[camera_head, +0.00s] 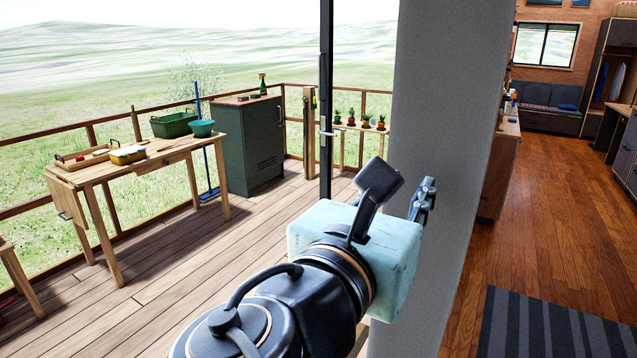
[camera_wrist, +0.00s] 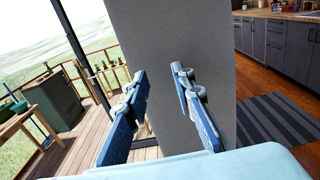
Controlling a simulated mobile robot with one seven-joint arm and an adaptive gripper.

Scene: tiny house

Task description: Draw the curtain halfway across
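A tall, plain grey upright panel (camera_head: 450,120) stands between the deck and the indoor room. It also fills the middle of the wrist view (camera_wrist: 185,45). Its face looks flat, without clear folds, and I cannot tell whether it is the curtain or a wall end. No other curtain shows. My gripper (camera_head: 415,195) is in front of the panel, near its left part. In the wrist view my gripper (camera_wrist: 160,78) has its two blue fingers apart with nothing held between them. Whether a fingertip touches the panel is not clear.
A dark door frame with a handle (camera_head: 326,133) stands left of the panel. On the railed deck are a wooden table (camera_head: 165,155) and a green cabinet (camera_head: 248,145). Indoors, a striped rug (camera_head: 550,330) lies on open wooden floor beside counters.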

